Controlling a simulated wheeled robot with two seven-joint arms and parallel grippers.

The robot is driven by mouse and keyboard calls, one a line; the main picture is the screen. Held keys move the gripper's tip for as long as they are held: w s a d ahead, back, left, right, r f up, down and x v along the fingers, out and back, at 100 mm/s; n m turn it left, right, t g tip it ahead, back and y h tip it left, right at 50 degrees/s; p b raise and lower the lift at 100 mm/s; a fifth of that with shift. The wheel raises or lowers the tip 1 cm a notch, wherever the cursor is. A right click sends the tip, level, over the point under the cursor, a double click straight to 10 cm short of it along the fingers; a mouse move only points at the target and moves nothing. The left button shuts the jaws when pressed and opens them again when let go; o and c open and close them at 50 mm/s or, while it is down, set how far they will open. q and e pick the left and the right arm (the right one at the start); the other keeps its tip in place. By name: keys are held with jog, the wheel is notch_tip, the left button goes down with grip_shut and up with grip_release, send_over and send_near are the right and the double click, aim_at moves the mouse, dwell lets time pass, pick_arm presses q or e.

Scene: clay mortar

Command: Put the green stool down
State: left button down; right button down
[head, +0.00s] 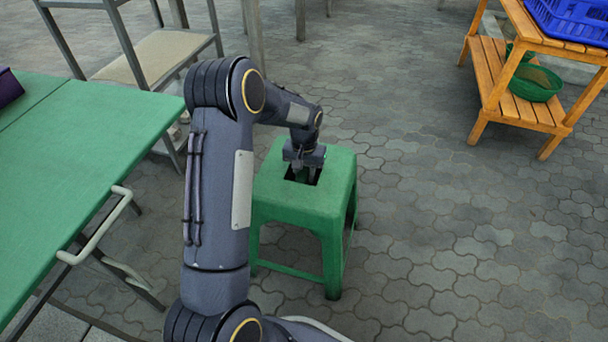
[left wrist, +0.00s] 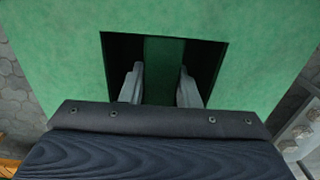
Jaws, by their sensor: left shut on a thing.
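The green stool (head: 338,190) is upright in the middle of the head view, over the grey paving. Its seat (left wrist: 60,50) fills most of the left wrist view, with a dark square opening split by a green bar (left wrist: 165,70). My left gripper (head: 304,172) reaches down into this opening from above. In the left wrist view its two fingers (left wrist: 160,88) stand on either side of the bar, shut on it. The fingertips are partly hidden inside the opening. Whether the stool's feet touch the paving is hard to tell. My right gripper is not in view.
A green table (head: 85,150) with a pale metal frame stands at the left. A metal rack (head: 150,55) is behind it. A wooden shelf (head: 510,85) with a blue crate (head: 570,20) and a green basket (head: 536,82) stands at the upper right. Paving (head: 470,240) right of the stool is clear.

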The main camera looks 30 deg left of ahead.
pick_arm(q)
jog(key=c, duration=1.1)
grip_release()
jog(key=shift+f, duration=0.1)
jog(key=s+d+r+t+h+p, duration=0.1)
jog(key=s+r+p, duration=0.2)
jog(key=r, duration=0.7)
jog(key=s+d+r+t+p, duration=0.15)
jog(key=s+r, duration=0.25)
jog(key=r, duration=0.7)
jog(key=s+d+r+t+h, duration=0.1)
jog(key=s+d, duration=0.2)
jog(key=s, duration=0.4)
jog(key=s+d+r+t+h, duration=0.1)
jog(key=s+d, duration=0.2)
jog(key=s, duration=0.4)
jog(key=s+d+r+m+t, duration=0.1)
jog(key=s+d+r, duration=0.1)
jog(key=s, duration=0.6)
jog(key=shift+d+h+p, duration=0.3)
jog(key=shift+d+h, duration=0.1)
jog(key=shift+d, duration=0.15)
